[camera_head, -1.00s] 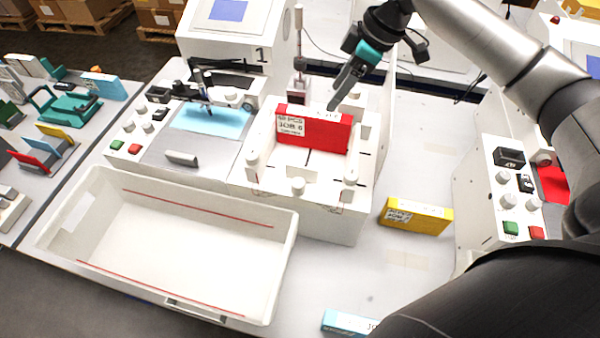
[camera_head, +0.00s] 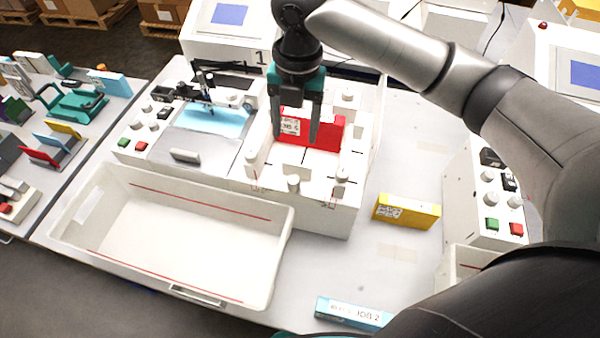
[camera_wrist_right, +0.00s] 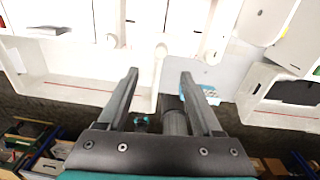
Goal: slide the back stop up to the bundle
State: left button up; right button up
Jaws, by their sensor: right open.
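The red bundle (camera_head: 327,134), with a white label, stands upright in the white jig (camera_head: 320,214) of the middle station. My right gripper (camera_head: 295,139) is open, and its two fingers point down over the jig, overlapping the bundle in the head view. No grip on anything shows, and I cannot tell whether the fingers touch the bundle. I cannot clearly pick out the back stop; the area behind the bundle is partly hidden by my gripper.
A white tray (camera_head: 285,262) stands in front left of the jig. A yellow box (camera_head: 407,211) and a light blue box (camera_head: 352,313) lie to the right and front. A control panel (camera_head: 492,190) stands at right. White posts (camera_head: 293,183) rise around the jig.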

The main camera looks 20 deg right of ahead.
aim_at(294, 178)
jog(key=f, duration=0.5)
jog(key=f+n, duration=0.1)
jog(key=f, duration=0.4)
jog(key=f+n, duration=0.1)
jog(key=f, duration=0.3)
jog(key=shift+s+a+f, duration=0.35)
jog(key=shift+a+f, duration=0.05)
jog(key=shift+c, duration=0.4)
grip_shut()
dwell(0.5)
